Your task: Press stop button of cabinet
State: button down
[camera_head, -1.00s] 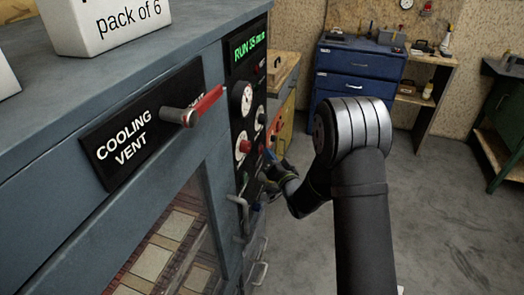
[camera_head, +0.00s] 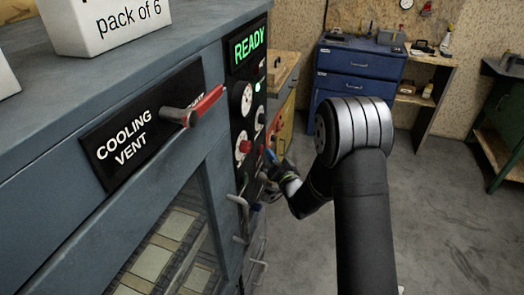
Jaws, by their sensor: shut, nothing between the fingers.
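The grey-blue cabinet (camera_head: 110,195) fills the left side of the head view. Its black control panel (camera_head: 236,105) has a green display (camera_head: 247,45) reading "READY", dials, and small lit and red controls. A red knob or button (camera_head: 244,146) shows low on the panel; I cannot tell which control is the stop button. My gripper (camera_head: 270,160) is shut and empty. It is at the lower right part of the panel, small and partly hidden; whether it touches a control I cannot tell.
A red-handled lever (camera_head: 205,103) sticks out beside the "COOLING VENT" label (camera_head: 124,140). Metal handles (camera_head: 240,202) jut from the cabinet front below the panel. A white box (camera_head: 105,22) stands on top.

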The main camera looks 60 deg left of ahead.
jog(key=shift+w+d, duration=0.3)
jog(key=shift+w+d, duration=1.75)
jog(key=shift+s+a, duration=0.1)
jog(key=w+d, duration=0.3)
jog(key=shift+a, duration=0.1)
